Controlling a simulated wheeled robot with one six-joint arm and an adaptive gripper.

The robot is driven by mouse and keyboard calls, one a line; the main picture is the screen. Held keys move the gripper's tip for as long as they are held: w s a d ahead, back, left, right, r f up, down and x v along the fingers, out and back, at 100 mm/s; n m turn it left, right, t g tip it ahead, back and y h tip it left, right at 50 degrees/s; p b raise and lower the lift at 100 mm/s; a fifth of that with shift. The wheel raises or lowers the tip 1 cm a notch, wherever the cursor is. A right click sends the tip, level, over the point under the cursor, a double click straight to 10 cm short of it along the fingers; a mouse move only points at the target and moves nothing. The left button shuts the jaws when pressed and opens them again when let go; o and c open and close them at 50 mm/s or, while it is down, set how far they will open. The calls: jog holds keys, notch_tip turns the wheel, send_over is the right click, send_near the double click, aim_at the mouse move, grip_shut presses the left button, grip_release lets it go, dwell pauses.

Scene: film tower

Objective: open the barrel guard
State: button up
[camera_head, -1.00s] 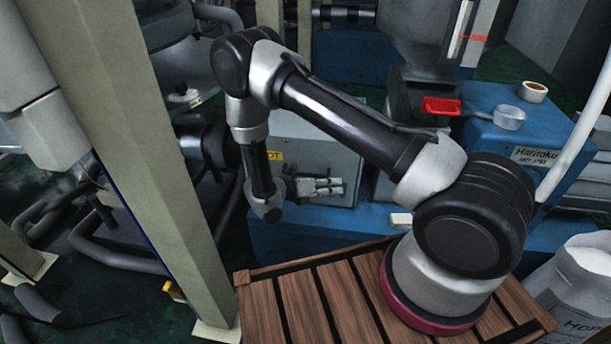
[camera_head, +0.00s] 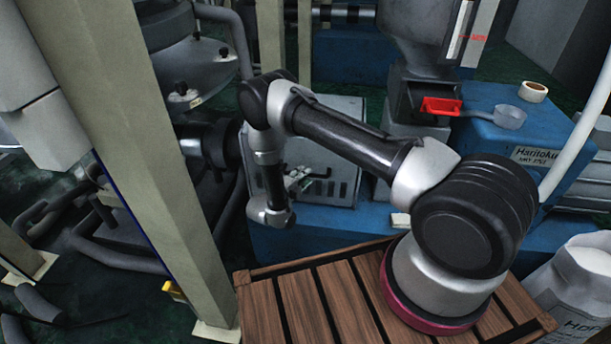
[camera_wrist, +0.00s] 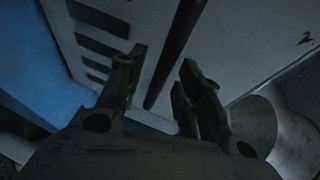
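The barrel guard looks to be the grey box-like cover (camera_head: 345,190) with dark slots in its front face, on the blue machine behind my arm. My arm hides part of it, and I cannot tell whether it is shut or partly raised. My gripper (camera_head: 302,178) is in front of the slotted face. In the wrist view, the slotted pale panel (camera_wrist: 75,12) fills the upper left. My gripper (camera_wrist: 158,82) shows two dark fingers apart. A dark bar (camera_wrist: 180,38) runs upward beyond the gap between them; contact is not visible.
A beige post (camera_head: 140,150) stands left of my arm. A white sack (camera_head: 580,280) stands at right, beside the wooden pallet (camera_head: 300,305).

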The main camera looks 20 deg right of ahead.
jog(key=shift+x, duration=0.9)
grip_shut()
